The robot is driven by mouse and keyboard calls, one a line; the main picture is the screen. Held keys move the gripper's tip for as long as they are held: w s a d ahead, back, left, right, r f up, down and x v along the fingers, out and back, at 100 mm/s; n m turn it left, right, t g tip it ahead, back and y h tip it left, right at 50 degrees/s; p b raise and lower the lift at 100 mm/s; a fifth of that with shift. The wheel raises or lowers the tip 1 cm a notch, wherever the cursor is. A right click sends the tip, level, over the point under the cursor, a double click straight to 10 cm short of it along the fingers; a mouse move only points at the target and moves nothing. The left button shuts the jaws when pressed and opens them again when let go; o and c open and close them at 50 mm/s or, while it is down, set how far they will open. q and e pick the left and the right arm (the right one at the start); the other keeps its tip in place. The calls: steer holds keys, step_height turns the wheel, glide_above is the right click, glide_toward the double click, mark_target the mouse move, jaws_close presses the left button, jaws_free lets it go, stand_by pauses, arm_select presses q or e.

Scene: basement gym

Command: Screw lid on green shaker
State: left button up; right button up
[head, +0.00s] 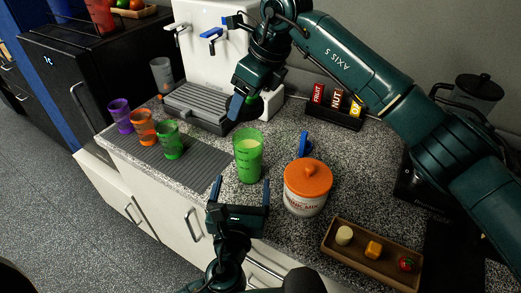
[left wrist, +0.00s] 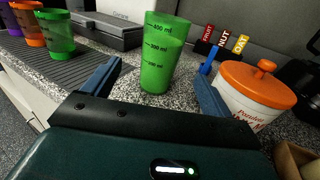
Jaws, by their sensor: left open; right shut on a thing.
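The green shaker (head: 249,160) stands upright on the speckled counter, open at the top, with pale contents inside. It also shows in the left wrist view (left wrist: 160,58), with ml marks on its side. My left gripper (head: 241,186) is open in front of the shaker; in the left wrist view its fingers (left wrist: 155,85) stand to either side of the shaker, apart from it. My right gripper (head: 237,106) is above and behind the shaker, shut on a dark rounded thing (head: 254,110), perhaps the lid, largely hidden by the fingers.
An orange-lidded tub (head: 307,188) stands close right of the shaker. Purple (head: 120,112), orange (head: 143,127) and smaller green (head: 169,139) cups stand on a ribbed grey mat (head: 190,169). A wooden tray (head: 342,259), snack bar box (head: 334,113) and white dispenser (head: 205,70) surround the counter.

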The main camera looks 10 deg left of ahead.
mark_target(250, 146)
arm_select(q)
steer(key=shift+w+d, duration=0.15)
steer(key=shift+w, duration=0.2)
arm_select(e)
steer(key=shift+w+d, duration=0.1)
steer(key=shift+w, duration=0.25)
steer(key=shift+r, duration=0.1)
arm_select(q)
steer(key=shift+s, duration=0.1)
arm_select(e)
steer(key=shift+s, duration=0.15)
arm_select(q)
steer(key=w, duration=1.2)
steer(key=shift+a, duration=0.4)
steer(key=shift+c, duration=0.4)
steer(key=c, duration=1.4)
arm_select(e)
steer(key=shift+f, duration=2.5)
